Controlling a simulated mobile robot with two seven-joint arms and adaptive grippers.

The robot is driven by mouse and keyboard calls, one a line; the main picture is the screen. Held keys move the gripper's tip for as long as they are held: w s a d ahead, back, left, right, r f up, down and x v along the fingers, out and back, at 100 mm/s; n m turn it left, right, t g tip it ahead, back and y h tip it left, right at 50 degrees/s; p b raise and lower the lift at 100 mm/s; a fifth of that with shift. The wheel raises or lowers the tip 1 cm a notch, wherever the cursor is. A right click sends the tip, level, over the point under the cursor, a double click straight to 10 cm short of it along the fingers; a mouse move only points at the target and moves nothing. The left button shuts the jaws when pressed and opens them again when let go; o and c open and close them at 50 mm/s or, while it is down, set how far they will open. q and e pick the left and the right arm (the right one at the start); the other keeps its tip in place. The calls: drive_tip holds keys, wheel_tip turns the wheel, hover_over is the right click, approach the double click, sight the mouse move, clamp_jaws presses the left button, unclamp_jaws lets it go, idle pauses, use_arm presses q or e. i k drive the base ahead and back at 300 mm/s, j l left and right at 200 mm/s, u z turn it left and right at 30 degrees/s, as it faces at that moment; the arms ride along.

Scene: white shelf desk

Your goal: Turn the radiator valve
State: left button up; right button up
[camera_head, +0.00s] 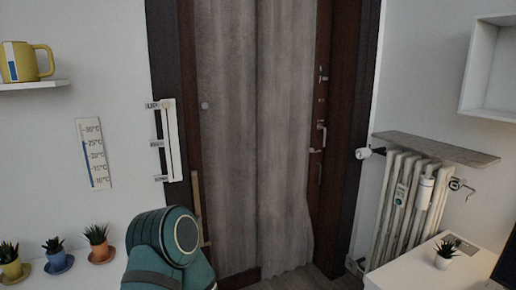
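A white ribbed radiator (390,215) stands against the right wall, beside the door frame. A white knob-like valve (363,153) sticks out at its upper left on a short dark fitting. A small pale fitting (355,265) shows low at the radiator's left, too small to make out. White devices hang on the radiator's front. The radiator's lower right is hidden behind a white desk. Neither gripper is in view. A teal link of my own arm is at the bottom, left of centre, well apart from the radiator.
A grey shelf board (435,147) lies over the radiator. The white desk (415,278) with a potted plant (445,254) stands in front of it. A grey curtain (255,140) covers the door. Small potted plants (97,241) stand at lower left. Floor shows between curtain and radiator.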

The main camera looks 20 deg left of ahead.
sight(364, 153)
drive_tip(key=u, duration=1.8)
drive_tip(key=z, duration=0.4)
drive_tip(key=i+l+z, duration=0.1)
drive_tip(key=z, duration=0.25)
drive_tip(key=i+z, duration=0.15)
drive_tip(key=z, duration=0.25)
drive_tip(key=i+z, duration=0.45)
drive_tip(key=i+j+z, duration=0.4)
drive_tip(key=i, duration=0.2)
drive_tip(key=l, duration=0.1)
